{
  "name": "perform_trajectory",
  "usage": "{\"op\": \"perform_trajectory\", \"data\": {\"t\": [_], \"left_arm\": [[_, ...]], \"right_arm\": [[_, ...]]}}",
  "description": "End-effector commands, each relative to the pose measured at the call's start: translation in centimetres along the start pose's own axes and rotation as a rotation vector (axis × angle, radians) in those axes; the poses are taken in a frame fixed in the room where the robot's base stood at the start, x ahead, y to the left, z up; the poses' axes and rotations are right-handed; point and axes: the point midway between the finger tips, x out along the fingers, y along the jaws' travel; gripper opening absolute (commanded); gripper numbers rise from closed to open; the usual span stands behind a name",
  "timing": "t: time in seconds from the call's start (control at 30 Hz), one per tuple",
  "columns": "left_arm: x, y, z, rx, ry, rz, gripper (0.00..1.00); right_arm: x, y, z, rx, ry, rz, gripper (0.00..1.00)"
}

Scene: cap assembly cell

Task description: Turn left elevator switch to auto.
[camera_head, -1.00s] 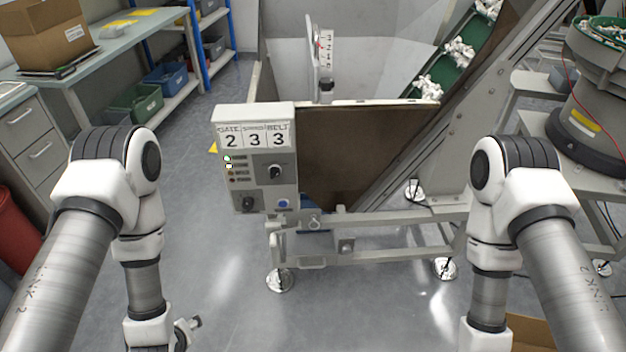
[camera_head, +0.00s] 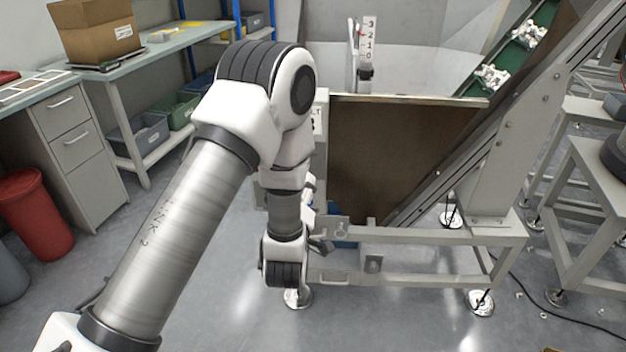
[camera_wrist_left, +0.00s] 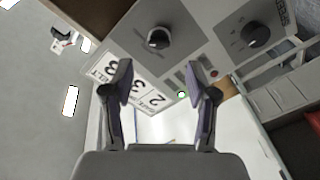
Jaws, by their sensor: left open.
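The control box (camera_head: 320,112) is mostly hidden behind my left arm in the head view; only a sliver of its right side shows. In the left wrist view its panel (camera_wrist_left: 200,30) appears turned round, with a black rotary knob (camera_wrist_left: 158,38) near the middle and another black knob (camera_wrist_left: 255,33) to the right. I cannot read which is the elevator switch or its setting. My left gripper (camera_wrist_left: 160,85) is open and empty; its fingers are apart, with the numbered display (camera_wrist_left: 150,103) behind and between them. The first knob lies beyond the fingertips.
A green lamp (camera_wrist_left: 181,95) is lit on the panel. In the head view, the brown hopper side (camera_head: 390,150) and its grey frame (camera_head: 420,268) stand right of my arm. A workbench with drawers (camera_head: 75,135) and a red bin (camera_head: 38,225) are at left.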

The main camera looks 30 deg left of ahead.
Motion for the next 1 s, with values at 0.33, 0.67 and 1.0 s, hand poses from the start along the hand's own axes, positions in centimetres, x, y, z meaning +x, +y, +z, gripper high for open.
{"op": "perform_trajectory", "data": {"t": [0.33, 0.67, 1.0], "left_arm": [[6.0, 0.1, -0.1, -0.002, 0.001, 0.0, 0.58], [7.5, 0.1, 0.0, 0.001, -0.003, -0.001, 0.58], [7.4, 0.0, 0.0, 0.001, -0.003, -0.001, 0.0]], "right_arm": [[-0.5, 0.0, 0.0, 0.0, 0.0, 0.0, 0.0], [-0.5, 0.0, 0.0, 0.001, 0.0, 0.0, 0.0], [-0.5, 0.0, 0.0, 0.001, 0.0, 0.0, 0.0]]}}
